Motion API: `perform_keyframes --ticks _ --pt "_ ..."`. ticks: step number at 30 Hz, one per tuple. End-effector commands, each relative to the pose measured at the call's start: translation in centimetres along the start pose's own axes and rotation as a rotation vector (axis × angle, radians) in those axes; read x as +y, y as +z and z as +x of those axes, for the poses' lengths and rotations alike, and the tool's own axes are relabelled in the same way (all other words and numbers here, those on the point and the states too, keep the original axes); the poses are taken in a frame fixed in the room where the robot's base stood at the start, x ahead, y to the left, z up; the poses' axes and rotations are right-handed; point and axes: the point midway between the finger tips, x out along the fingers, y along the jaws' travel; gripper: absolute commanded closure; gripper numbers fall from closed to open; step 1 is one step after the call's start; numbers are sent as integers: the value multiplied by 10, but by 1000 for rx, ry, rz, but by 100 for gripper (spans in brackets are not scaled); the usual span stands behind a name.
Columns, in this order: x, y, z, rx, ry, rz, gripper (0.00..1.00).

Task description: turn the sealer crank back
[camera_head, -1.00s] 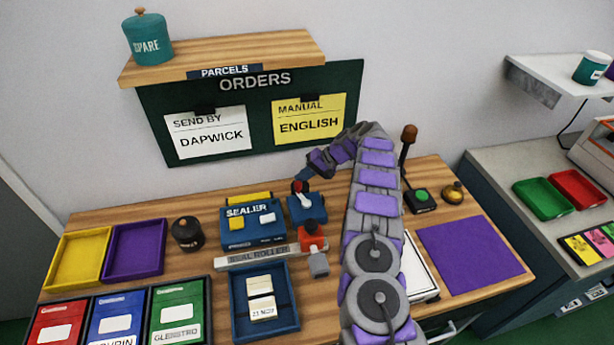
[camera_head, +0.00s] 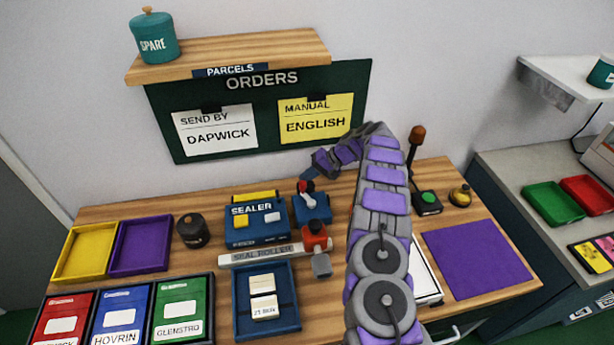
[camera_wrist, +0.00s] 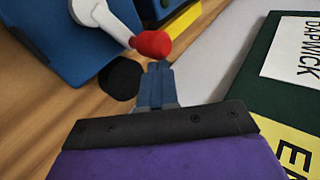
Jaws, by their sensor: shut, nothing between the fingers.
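The sealer (camera_head: 255,237) is a blue box on the wooden bench with yellow and white buttons. Beside its right side is a smaller blue box (camera_head: 314,212) carrying the crank, a white arm with a red knob (camera_head: 307,186). In the wrist view the white crank arm (camera_wrist: 103,18) slopes down to the red knob (camera_wrist: 152,43). My gripper (camera_wrist: 158,68) is shut and empty, its fingertips just below the knob in that picture; I cannot tell whether they touch it. In the head view my gripper (camera_head: 307,176) is small and partly hidden behind the crank.
A seal roller bar (camera_head: 262,255) with a red and grey end lies in front of the sealer. A dark round pot (camera_head: 193,231) stands left. The orders board (camera_head: 262,115) rises behind.

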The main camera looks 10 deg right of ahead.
Motion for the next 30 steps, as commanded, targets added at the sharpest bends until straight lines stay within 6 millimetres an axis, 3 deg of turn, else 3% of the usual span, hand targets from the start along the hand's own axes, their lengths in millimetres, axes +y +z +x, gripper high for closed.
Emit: perform_keyframes --ticks 20,26,30 --pt "0 0 -2 0 0 0 100" --pt "-1 0 -28 1 0 -1 100" --pt "-1 -2 -60 5 2 -2 100"
